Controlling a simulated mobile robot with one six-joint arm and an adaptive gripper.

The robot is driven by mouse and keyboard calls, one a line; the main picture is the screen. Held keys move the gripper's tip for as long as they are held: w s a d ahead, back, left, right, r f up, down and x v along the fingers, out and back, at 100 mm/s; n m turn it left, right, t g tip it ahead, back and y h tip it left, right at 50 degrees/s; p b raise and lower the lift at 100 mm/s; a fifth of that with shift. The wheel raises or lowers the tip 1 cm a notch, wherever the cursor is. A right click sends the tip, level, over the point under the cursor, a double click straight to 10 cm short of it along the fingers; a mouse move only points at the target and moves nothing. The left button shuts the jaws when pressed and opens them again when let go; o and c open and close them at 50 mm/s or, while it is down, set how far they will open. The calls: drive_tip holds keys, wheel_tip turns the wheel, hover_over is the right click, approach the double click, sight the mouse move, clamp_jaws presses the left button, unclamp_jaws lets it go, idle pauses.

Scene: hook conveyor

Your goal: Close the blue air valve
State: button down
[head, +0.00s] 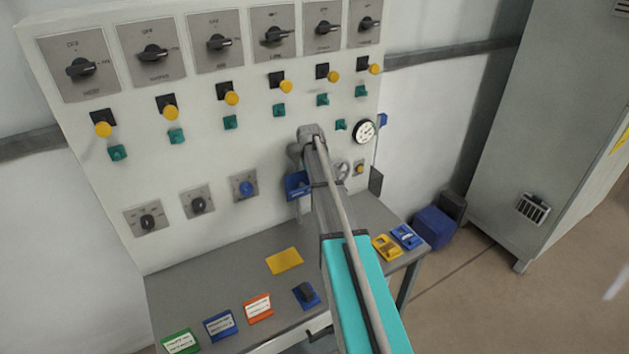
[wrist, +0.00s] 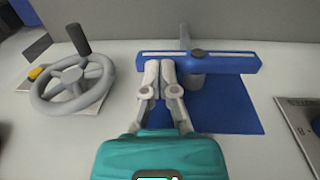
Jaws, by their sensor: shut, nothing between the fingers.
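The blue air valve's lever (wrist: 225,65) lies crosswise in the wrist view, with a pale stripe along it and a dark round bolt at its middle. It sits on a grey pipe, in front of a blue plate (wrist: 235,112). In the head view the plate (head: 296,186) shows just left of my arm, which hides part of the valve. My gripper (wrist: 159,68) is shut and empty. Its fingertips overlap the left part of the lever in the wrist view; I cannot tell whether they touch it.
A grey handwheel (wrist: 72,90) with a dark knob stands left of my fingers, near a yellow button (wrist: 38,74). A round gauge (head: 363,131) is on the panel to the right. The grey desk (head: 215,285) below bears several coloured plates. A grey cabinet (head: 540,120) stands at right.

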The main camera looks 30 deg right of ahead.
drive_tip(key=shift+r, duration=0.1)
wheel_tip(320, 180, up, 14)
drive_tip(key=p, duration=1.4)
idle(0.3)
idle(0.5)
drive_tip(key=s+a+f+b, duration=0.8)
drive_tip(key=s+a, duration=0.4)
drive_tip(key=s, duration=0.1)
drive_tip(key=s+a+f+y+b, duration=0.1)
drive_tip(key=s+a+f+b, duration=0.6)
drive_tip(key=s+a, duration=0.5)
drive_tip(key=shift+s+a+f+m+b, duration=0.2)
drive_tip(key=shift+s+f+m+b, duration=0.25)
drive_tip(key=shift+s, duration=0.7)
